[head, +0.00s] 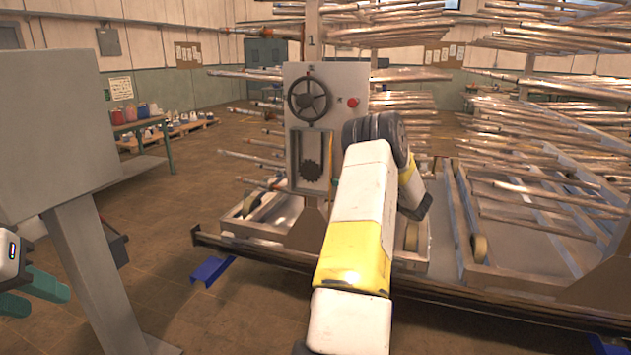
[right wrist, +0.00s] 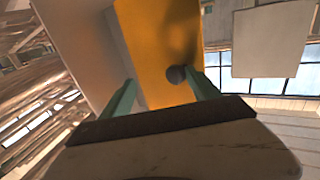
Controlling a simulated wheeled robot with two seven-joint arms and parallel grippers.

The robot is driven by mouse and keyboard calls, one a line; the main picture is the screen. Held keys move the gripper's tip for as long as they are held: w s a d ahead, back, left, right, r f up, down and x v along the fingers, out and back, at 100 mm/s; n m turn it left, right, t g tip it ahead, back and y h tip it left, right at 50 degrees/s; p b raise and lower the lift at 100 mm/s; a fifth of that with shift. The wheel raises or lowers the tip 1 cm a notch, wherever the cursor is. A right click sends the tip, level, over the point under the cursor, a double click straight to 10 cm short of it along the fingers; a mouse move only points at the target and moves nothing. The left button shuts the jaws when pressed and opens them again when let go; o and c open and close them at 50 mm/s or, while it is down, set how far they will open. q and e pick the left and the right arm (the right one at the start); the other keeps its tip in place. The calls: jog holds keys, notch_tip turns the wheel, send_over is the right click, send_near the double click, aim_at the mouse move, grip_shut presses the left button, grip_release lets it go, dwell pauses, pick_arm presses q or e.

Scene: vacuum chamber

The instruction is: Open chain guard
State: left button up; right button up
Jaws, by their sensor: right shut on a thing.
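The grey machine panel (head: 349,82) stands at centre in the head view. A dark sprocket (head: 311,171) shows in a recess low on its front. In the right wrist view a yellow panel (right wrist: 150,35), apparently the chain guard, fills the upper middle, with a dark round knob (right wrist: 176,73) on it. My right gripper (right wrist: 160,90) has its teal fingers either side of the knob and is shut on it. The head view hides these fingers behind my right arm. My left gripper (head: 45,300) is at the far left, fingers apart and empty.
A handwheel (head: 309,100) and a red button (head: 352,102) sit above the recess. Racks of metal rods (head: 540,130) stand at the right. A grey box on a post (head: 55,130) stands near at the left. The floor between is mostly clear, with a blue bracket (head: 210,270).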

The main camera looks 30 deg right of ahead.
jog(key=shift+d+r, duration=0.2)
jog(key=shift+r, duration=0.05)
jog(key=v, duration=0.7)
jog(key=shift+s+f, duration=0.25)
jog(key=shift+s, duration=0.1)
